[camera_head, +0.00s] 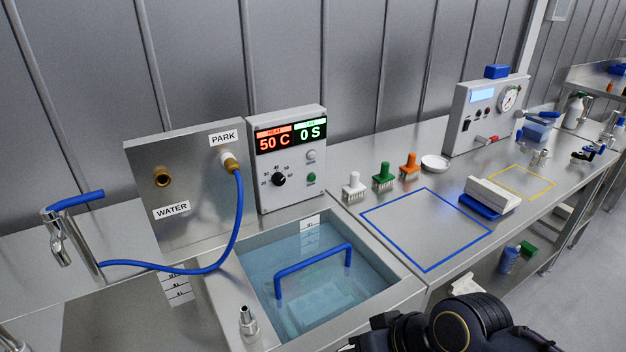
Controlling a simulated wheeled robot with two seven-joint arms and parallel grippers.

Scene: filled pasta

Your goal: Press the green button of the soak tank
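The soak tank (258,242) is a steel basin of clear water set in the counter, with a blue handle (313,269) rising from a basket under the water. Behind it stands a grey control box (286,155). Its display (290,137) reads 50 C in red and 0 S in green. Below are a black dial (278,180), a grey button (311,156) and the small green button (311,178) at the lower right. Nothing touches or covers the green button. Part of my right arm shows at the bottom right, but its fingertips do not show. My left gripper is out of view.
A steel panel (190,205) with a blue hose (238,215) stands left of the box. A metal nozzle (248,322) stands at the tank's front left. White, green and orange brushes (383,176) stand to the right. The blue-outlined square (425,225) is empty.

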